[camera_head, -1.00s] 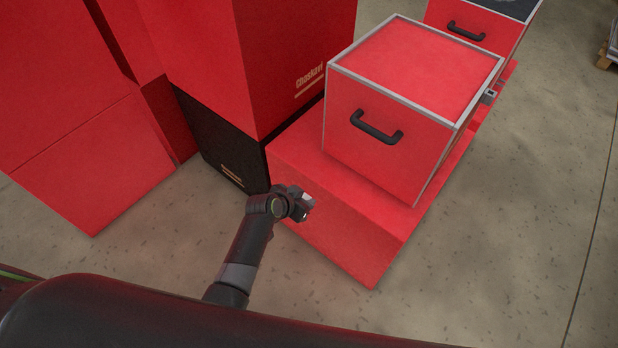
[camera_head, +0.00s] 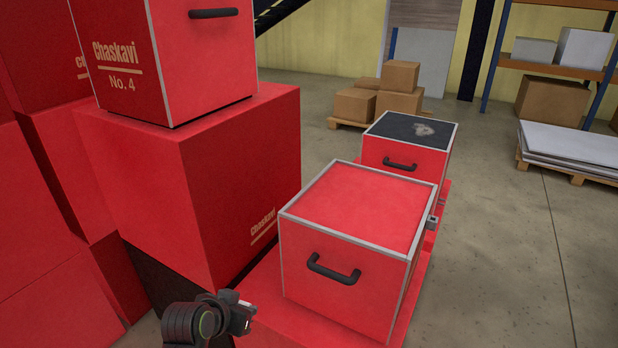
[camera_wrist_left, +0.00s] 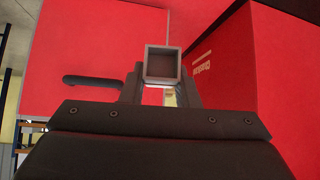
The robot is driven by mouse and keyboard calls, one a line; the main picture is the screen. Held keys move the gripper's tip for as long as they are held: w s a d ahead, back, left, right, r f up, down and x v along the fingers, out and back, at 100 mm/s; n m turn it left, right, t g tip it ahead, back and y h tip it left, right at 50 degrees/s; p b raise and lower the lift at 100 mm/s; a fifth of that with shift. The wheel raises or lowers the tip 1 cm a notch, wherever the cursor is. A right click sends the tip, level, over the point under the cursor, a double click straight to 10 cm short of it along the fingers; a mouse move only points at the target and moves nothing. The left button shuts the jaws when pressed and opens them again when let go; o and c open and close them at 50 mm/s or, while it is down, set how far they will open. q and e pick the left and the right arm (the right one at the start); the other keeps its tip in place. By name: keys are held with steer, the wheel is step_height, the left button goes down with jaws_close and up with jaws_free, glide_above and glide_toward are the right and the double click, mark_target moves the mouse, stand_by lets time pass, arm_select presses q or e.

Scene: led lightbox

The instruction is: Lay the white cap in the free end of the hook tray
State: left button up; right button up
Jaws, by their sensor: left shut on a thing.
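My left gripper (camera_head: 247,312) is in the head view at the bottom, in front of the red case with the black handle. In the left wrist view the gripper (camera_wrist_left: 161,90) is shut on a small square cap (camera_wrist_left: 162,66), pale grey-white, its hollow side facing the camera. In the head view only a small pale bit shows at the fingertips. I cannot make out a hook tray in either view. My right gripper is not in view.
A red case (camera_head: 350,240) with grey edges sits on a low red block (camera_head: 270,285). A dark-topped case (camera_head: 405,150) stands behind it. Tall red boxes (camera_head: 200,175) fill the left. Cartons (camera_head: 385,95) stand farther back. Open floor (camera_head: 490,250) lies right.

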arm_select(q)
steer(key=s+a+r+n+y, duration=0.3)
steer(key=s+r, duration=0.5)
steer(key=r, duration=0.4)
steer(key=shift+a+n+t, duration=0.3)
steer(key=shift+a+n, duration=0.2)
steer(key=shift+a, duration=0.7)
